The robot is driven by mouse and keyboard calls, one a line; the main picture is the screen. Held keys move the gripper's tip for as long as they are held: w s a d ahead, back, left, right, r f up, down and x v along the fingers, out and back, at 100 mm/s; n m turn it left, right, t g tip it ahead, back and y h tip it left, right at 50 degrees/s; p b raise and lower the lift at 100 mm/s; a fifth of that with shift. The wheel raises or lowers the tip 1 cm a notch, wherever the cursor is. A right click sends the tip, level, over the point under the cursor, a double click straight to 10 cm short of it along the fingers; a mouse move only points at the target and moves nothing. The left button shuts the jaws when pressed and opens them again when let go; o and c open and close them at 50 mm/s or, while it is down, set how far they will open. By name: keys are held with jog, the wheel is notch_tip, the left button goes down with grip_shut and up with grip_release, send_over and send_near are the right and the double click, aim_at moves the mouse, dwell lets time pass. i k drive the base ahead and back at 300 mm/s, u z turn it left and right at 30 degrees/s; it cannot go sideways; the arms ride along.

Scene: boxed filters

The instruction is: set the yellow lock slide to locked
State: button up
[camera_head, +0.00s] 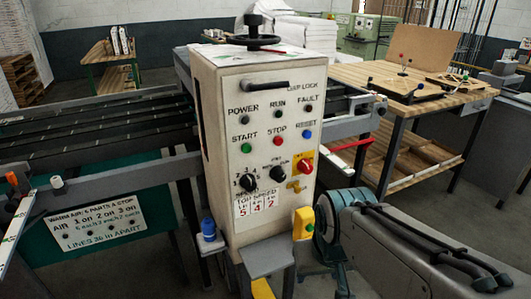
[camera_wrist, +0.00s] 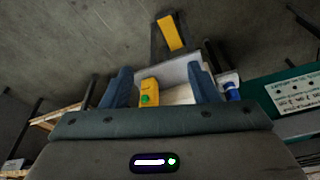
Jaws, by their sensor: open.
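The yellow lock slide (camera_head: 294,186) is a small yellow piece low on the right of the cream control panel (camera_head: 225,120), under the red rotary switch (camera_head: 306,163). It is too small to read its setting. I cannot make it out in the wrist view. My gripper (camera_wrist: 161,84) shows there as two blue-grey fingers spread apart with nothing held between them. Beyond the fingers are the yellow box with a green button (camera_wrist: 150,92) and the cabinet's pale surfaces. In the head view my grey arm is at the lower right, beside the cabinet; its fingertips are not clear.
The yellow button box (camera_head: 303,223) juts out below the slide. A blue-capped item (camera_head: 208,229) stands at the cabinet's lower left. A black handwheel (camera_head: 255,40) is on top. The conveyor (camera_head: 100,130) lies left, a wooden workbench (camera_head: 400,82) right.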

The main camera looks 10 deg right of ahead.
aim_at(298, 189)
jog(key=k, duration=1)
jog(key=u, duration=0.85)
jog(key=i, duration=0.8)
jog(key=z, duration=0.55)
jog(key=i, duration=0.55)
jog(key=z, duration=0.35)
